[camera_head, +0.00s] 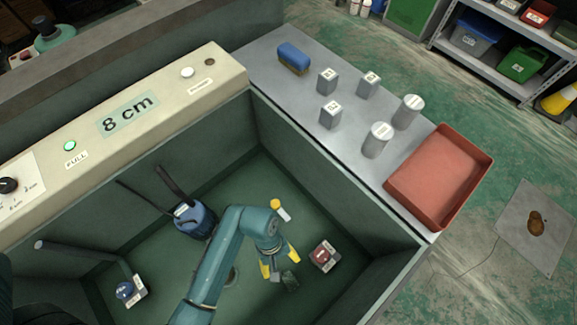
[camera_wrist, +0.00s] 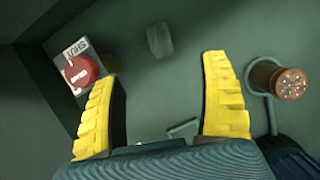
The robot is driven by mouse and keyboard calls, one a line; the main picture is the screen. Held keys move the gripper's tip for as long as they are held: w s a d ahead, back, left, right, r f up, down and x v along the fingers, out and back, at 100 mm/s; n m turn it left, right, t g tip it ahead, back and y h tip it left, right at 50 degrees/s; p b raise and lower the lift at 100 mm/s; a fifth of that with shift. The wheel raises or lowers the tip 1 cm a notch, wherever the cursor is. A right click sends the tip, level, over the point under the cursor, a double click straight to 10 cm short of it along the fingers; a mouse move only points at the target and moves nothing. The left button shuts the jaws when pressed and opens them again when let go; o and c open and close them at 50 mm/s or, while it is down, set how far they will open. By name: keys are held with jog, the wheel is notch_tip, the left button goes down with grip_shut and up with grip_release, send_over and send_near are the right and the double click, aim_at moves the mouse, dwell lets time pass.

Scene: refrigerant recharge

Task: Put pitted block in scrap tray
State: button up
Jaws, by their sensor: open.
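My gripper (camera_head: 280,266) is open, low inside the green-walled basin, with its yellow fingers pointing down. In the wrist view the fingers (camera_wrist: 160,78) are spread apart with nothing held. A small dark grey-green block (camera_head: 290,281) lies on the basin floor beside the fingertips; a dark, dim block (camera_wrist: 159,40) shows beyond and between the fingers in the wrist view. I cannot tell pits on it. Three grey labelled blocks (camera_head: 327,81) stand on the bench, no pits visible. A red open tray (camera_head: 440,178), empty, sits at the bench's right end.
A red knob (camera_head: 324,256) with a "SHUT" plate is close to the right of my gripper. A blue canister (camera_head: 194,220) and a blue knob (camera_head: 124,290) stand left. Two metal cylinders (camera_head: 377,140) and a blue brush (camera_head: 293,57) are on the bench (camera_head: 262,62). Basin walls surround my arm.

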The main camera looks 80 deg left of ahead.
notch_tip(320, 180, down, 2)
jog(key=b, duration=0.6)
send_near(290, 280)
jog(key=shift+n, duration=0.3)
jog(key=x, duration=0.5)
jog(key=shift+s+d+f, duration=0.15)
jog(key=shift+d+f, duration=0.05)
jog(key=shift+d, duration=0.05)
jog(key=b+x, duration=0.4)
jog(key=x, duration=0.1)
jog(key=shift+a, duration=0.2)
jog(key=shift+r, duration=0.1)
jog(key=c, duration=1.4)
